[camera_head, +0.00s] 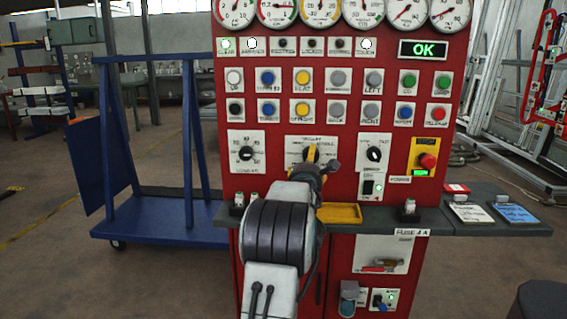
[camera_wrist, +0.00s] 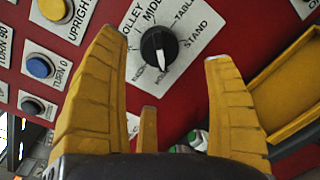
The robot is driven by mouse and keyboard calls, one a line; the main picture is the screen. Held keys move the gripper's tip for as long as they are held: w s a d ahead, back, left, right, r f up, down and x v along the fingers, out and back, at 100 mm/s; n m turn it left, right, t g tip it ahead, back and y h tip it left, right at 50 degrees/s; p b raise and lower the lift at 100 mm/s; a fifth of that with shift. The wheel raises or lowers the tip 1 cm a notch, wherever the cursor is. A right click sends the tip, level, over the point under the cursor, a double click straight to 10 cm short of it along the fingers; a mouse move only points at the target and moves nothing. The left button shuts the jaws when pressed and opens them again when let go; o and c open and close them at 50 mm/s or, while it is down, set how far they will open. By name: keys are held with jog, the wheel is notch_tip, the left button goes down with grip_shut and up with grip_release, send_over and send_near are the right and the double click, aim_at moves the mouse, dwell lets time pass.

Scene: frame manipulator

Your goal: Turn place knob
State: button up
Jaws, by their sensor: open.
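The black knob (camera_wrist: 158,47) with a white pointer sits on a white plate in the wrist view. Labels around it include "MIDDLE", "TABLE" and "STAND", and the pointer points downward in that view. In the head view my gripper (camera_head: 312,160) is in front of the middle knob plate (camera_head: 293,146) and hides most of its knob. In the wrist view my gripper (camera_wrist: 168,65) is open with yellow fingers spread. The knob shows beyond and between the fingertips. I cannot tell whether any finger touches the plate.
Other knobs flank the middle plate: a left one (camera_head: 246,153) and a right one (camera_head: 374,154). Button rows are above. A red emergency button (camera_head: 427,160) is at right. A yellow tray (camera_head: 340,213) lies on the grey shelf (camera_head: 460,226) below. A blue trolley (camera_head: 160,215) stands left.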

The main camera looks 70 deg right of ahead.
jog(key=shift+x, duration=3.65)
jog(key=shift+w, duration=0.1)
jog(key=shift+c, duration=0.5)
jog(key=c, duration=1.1)
jog(key=shift+m+b, duration=0.75)
jog(key=shift+m, duration=0.15)
jog(key=shift+r+m, duration=0.15)
jog(key=shift+m, duration=1.05)
